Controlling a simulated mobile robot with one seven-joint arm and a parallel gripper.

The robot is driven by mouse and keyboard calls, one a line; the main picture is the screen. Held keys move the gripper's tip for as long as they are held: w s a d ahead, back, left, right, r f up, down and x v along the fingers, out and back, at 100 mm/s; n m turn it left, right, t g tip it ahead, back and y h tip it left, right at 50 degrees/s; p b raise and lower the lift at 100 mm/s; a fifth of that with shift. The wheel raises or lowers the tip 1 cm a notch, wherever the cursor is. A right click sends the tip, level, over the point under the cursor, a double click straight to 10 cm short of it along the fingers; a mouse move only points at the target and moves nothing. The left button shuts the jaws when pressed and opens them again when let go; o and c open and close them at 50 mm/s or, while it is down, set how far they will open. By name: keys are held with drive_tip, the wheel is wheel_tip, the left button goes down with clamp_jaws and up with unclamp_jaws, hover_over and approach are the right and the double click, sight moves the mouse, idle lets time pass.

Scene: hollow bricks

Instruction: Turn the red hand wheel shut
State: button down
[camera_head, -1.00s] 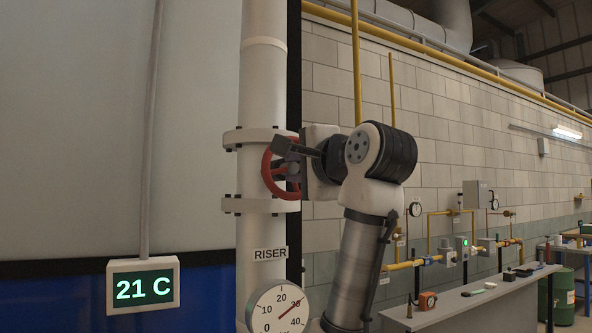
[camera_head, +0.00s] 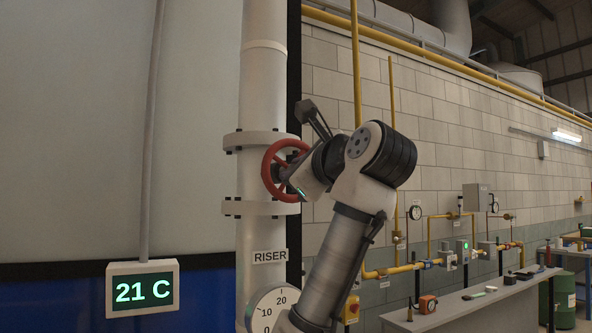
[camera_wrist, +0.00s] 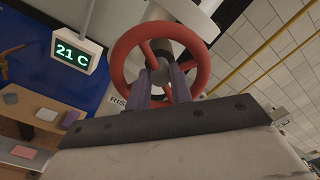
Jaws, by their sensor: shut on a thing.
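The red hand wheel (camera_head: 268,165) is mounted on the white riser pipe, between two bolted flanges, in the head view. It fills the upper middle of the wrist view (camera_wrist: 119,62), with its rim, spokes and grey hub seen from the front. My gripper (camera_head: 285,179) is at the wheel's face. In the wrist view my gripper's two fingers (camera_wrist: 160,76) reach inside the rim near the hub, and they are shut on the wheel. The exact contact, on a spoke or at the hub, is hard to tell.
The riser pipe (camera_head: 264,85) carries a RISER label (camera_head: 269,257) and a round gauge (camera_head: 262,308), partly covered by my arm. A 21 C display (camera_head: 143,288) hangs at left. Yellow pipes (camera_head: 400,268) and a grey bench (camera_head: 470,308) stand at right.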

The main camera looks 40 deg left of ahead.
drive_tip(key=shift+m, duration=0.4)
drive_tip(key=c, duration=1.3)
unclamp_jaws()
drive_tip(key=shift+o, duration=0.2)
drive_tip(key=shift+d, duration=0.1)
drive_tip(key=b+v, duration=0.9)
drive_tip(key=v, duration=0.4)
drive_tip(key=shift+s+d, duration=0.2)
drive_tip(key=shift+d, duration=0.15)
